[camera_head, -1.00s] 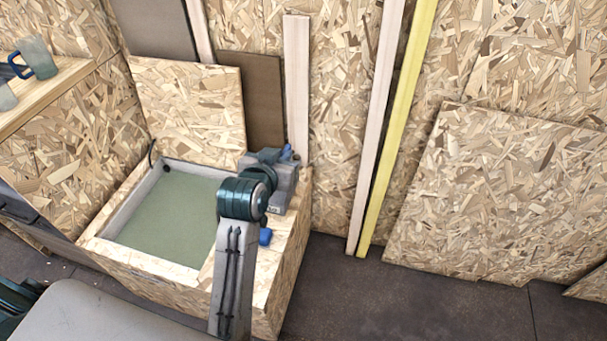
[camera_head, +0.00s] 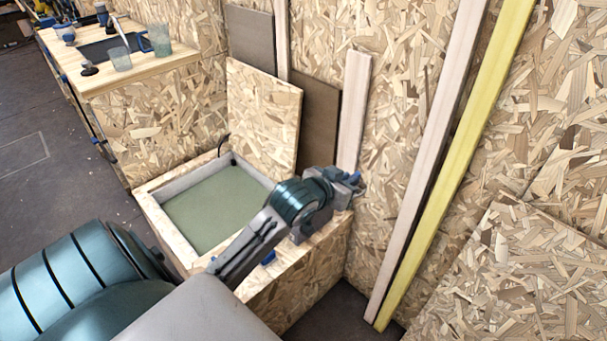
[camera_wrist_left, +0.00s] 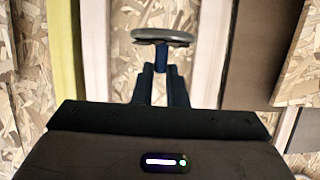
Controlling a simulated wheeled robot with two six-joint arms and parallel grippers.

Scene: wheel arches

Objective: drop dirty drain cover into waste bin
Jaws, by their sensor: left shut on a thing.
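In the left wrist view, a grey round disc with a dark blue stem, which looks like the drain cover (camera_wrist_left: 162,36), is seen nearly edge-on. My left gripper (camera_wrist_left: 161,70) is shut on its stem. In the head view, my left gripper (camera_head: 350,183) is over the far right end of a wooden box, facing the wall. Small blue parts show at its tip, but the cover is not clear there. Dirt on the cover cannot be made out. I see no clear waste bin. My right gripper is not in view.
The wooden box (camera_head: 312,268) holds a grey-rimmed basin with a green floor (camera_head: 215,205). Boards and a yellow plank (camera_head: 455,165) lean on the wall at right. A workbench (camera_head: 130,75) with cups stands at upper left, beside open dark floor (camera_head: 45,130).

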